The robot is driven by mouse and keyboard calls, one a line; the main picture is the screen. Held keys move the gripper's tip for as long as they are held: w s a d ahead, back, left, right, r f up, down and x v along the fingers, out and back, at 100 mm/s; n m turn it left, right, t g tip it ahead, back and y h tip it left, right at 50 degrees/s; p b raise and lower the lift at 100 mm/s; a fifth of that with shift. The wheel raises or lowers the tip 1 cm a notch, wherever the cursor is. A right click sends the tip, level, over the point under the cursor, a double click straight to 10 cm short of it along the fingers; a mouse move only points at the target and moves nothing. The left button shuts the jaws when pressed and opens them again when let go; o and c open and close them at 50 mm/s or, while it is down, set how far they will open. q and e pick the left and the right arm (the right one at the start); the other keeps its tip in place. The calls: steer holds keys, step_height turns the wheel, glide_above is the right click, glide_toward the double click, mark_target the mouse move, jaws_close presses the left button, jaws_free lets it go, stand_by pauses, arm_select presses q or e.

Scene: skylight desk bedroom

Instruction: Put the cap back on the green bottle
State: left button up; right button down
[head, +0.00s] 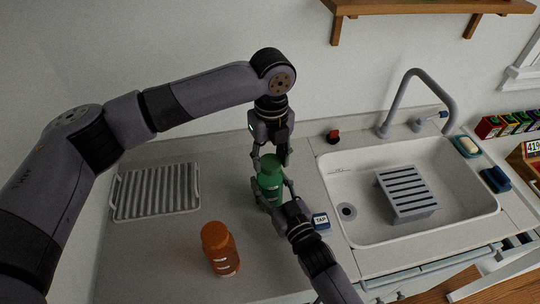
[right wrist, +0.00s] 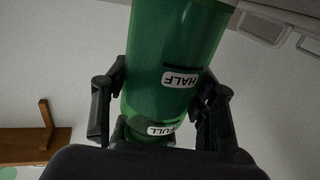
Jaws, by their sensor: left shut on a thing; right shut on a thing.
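The green bottle (head: 270,184) stands upright on the counter, left of the sink. My right gripper (head: 270,200) comes in from the front and is shut on its body. In the right wrist view the bottle (right wrist: 175,60) appears inverted between the fingers (right wrist: 160,105), with "HALF" and "FULL" labels. My left gripper (head: 270,158) points down from above, shut around the green cap (head: 270,161) at the bottle's top. The cap is in line with the neck, partly hidden by the fingers. I cannot tell whether it is seated or just above the neck.
An orange bottle (head: 220,250) stands at the front left. A ribbed drying rack (head: 157,192) lies at the left. A small "TAP" box (head: 320,221) is close to my right gripper. The sink (head: 360,225) with a grey slatted rack (head: 407,195) is at the right.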

arm_select(q)
steer(key=m, duration=0.7)
steer(key=shift+m, duration=0.4)
steer(key=m, duration=0.9)
steer(key=o, duration=0.8)
